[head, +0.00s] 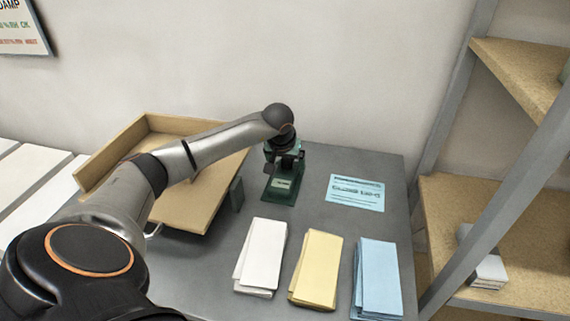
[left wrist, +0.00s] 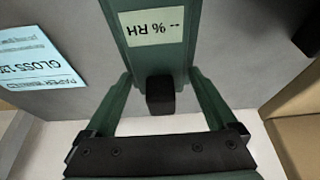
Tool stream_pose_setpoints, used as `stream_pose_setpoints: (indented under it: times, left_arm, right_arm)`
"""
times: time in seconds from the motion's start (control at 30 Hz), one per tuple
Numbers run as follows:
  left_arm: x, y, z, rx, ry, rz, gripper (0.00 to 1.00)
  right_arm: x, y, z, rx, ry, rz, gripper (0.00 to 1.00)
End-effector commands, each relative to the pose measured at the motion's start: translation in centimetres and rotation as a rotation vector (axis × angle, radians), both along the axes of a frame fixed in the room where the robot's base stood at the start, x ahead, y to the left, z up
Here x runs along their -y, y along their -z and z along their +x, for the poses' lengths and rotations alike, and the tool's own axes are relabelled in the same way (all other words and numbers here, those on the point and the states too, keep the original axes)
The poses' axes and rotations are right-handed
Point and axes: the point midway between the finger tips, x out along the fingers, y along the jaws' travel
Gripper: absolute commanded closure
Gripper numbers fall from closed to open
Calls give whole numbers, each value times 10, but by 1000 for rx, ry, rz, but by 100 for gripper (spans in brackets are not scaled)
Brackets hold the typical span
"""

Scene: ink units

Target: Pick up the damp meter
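The damp meter (head: 281,190) is a dark green device with a pale label, standing on the grey table right of the wooden tray. In the left wrist view the meter (left wrist: 178,50) fills the top middle, its label reading "-- % RH" upside down, with a black knob at its near end. My left gripper (head: 286,158) is above the meter, pointing down and partly covering it. In the left wrist view the gripper's two green fingers (left wrist: 162,88) are spread, one on each side of the knob, with gaps beside it. My right gripper is not in view.
A wooden tray (head: 186,212) lies left of the meter, with a small dark green block (head: 237,194) by its edge. A blue printed card (head: 356,205) lies to the right. White (head: 262,255), yellow (head: 317,266) and blue (head: 378,275) folded stacks lie in front. Shelving (head: 460,215) stands at right.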

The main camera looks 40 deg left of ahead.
Motion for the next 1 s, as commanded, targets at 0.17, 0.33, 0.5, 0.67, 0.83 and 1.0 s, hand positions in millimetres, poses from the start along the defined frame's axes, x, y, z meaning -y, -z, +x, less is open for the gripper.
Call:
stream_pose_setpoints:
  times: [0.17,0.33,0.5,0.67,0.83,1.0]
  left_arm:
    - [0,0,0,0,0,0,30]
    - [0,-1,0,0,0,0,50]
    - [0,-1,0,0,0,0,69]
    - [0,-1,0,1,-1,0,87]
    - [0,-2,0,2,-1,0,93]
    - [0,-3,1,3,-1,0,93]
  right_arm:
    - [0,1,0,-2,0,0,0]
    - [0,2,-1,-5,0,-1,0]
    - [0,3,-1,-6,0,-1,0]
    - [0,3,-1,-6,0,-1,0]
    - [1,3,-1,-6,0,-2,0]
    - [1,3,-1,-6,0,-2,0]
